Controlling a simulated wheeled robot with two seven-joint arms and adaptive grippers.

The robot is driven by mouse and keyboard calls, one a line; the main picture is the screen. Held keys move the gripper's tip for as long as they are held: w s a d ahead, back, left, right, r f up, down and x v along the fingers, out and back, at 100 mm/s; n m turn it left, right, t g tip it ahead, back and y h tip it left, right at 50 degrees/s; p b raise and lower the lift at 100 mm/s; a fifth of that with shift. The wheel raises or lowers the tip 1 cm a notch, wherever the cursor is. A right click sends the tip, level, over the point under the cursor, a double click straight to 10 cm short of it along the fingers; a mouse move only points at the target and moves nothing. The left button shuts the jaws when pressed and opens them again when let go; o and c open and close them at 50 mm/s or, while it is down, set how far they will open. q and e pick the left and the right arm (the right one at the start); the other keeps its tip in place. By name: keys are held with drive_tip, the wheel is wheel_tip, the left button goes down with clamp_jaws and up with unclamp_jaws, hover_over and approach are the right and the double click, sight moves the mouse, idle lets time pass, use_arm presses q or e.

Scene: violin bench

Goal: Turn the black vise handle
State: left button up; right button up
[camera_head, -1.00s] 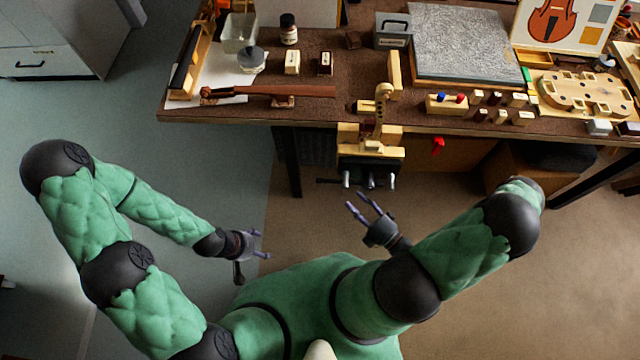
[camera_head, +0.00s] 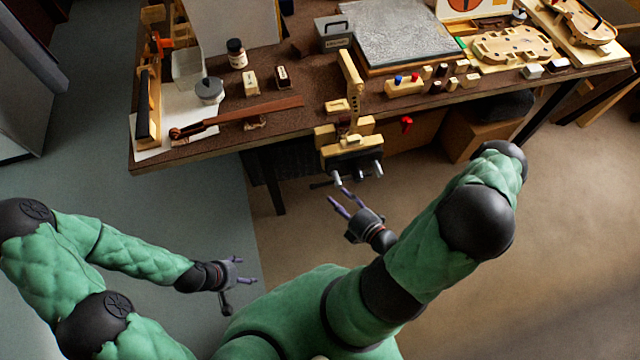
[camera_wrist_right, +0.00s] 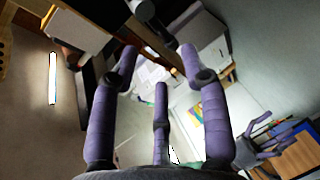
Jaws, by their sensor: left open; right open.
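The vise (camera_head: 352,161) is fixed at the front edge of the workbench, with pale wooden jaws and a black front body. Metal rod ends stick out of its front. The black vise handle (camera_head: 322,184) appears as a thin dark bar at the vise's lower left, partly hard to make out. My right gripper (camera_head: 340,196) is open and empty, just in front of and below the vise, apparently apart from it. Its spread purple fingers (camera_wrist_right: 160,88) hold nothing in the right wrist view. My left gripper (camera_head: 247,270) is open and empty, well away to the lower left.
The workbench (camera_head: 235,150) carries a bow-like wooden stick (camera_head: 240,117), jars, small blocks and a grey stone slab (camera_head: 405,32). A red clamp-like part (camera_head: 406,125) hangs under the bench edge, right of the vise. The floor in front of the bench is clear.

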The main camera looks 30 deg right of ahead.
sight(322, 185)
drive_tip(key=shift+b+x, duration=1.35)
drive_tip(key=shift+x, duration=3.4)
clamp_jaws()
